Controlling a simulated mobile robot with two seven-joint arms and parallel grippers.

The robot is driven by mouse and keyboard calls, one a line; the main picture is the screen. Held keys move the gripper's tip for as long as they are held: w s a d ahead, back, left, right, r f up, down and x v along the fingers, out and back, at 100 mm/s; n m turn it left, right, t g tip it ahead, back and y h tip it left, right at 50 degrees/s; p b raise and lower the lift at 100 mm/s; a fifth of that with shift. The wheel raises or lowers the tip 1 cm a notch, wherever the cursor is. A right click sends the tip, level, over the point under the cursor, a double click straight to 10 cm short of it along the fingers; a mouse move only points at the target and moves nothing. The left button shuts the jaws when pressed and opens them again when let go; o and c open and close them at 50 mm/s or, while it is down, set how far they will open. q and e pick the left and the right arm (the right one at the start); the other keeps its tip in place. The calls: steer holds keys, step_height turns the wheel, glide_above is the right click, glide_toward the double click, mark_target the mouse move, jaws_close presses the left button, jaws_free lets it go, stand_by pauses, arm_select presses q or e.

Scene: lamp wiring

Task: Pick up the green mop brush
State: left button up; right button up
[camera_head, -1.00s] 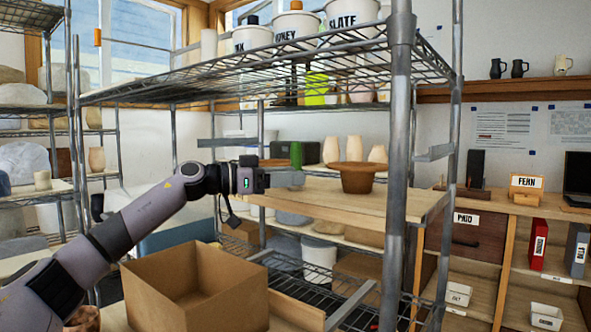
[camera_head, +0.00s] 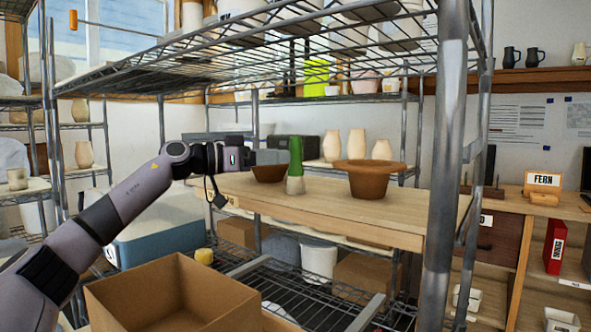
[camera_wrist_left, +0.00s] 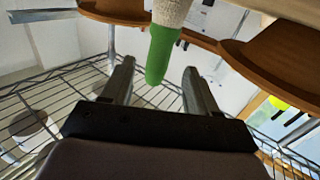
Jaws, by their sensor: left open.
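The green mop brush (camera_head: 295,166) stands upright on the wooden shelf board, with a green upper part and a pale lower part. My left gripper (camera_head: 283,157) is open beside it, to the left of its green part in the head view. In the left wrist view, the brush's green end (camera_wrist_left: 160,55) reaches toward the space between the open fingers (camera_wrist_left: 157,85), slightly beyond their tips. I see no object held. My right gripper is not in view.
A wide-rimmed brown pot (camera_head: 368,180) stands right of the brush and a smaller brown bowl (camera_head: 269,174) just left. A metal rack post (camera_head: 444,170) rises at right. An open cardboard box (camera_head: 175,298) sits below my left arm.

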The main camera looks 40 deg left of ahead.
mark_target(295, 167)
arm_select(q)
steer(key=x, duration=0.5)
steer(key=shift+w+d+f, duration=0.1)
steer(key=shift+d+f, duration=0.05)
steer(key=shift+f, duration=0.2)
steer(key=c, duration=1)
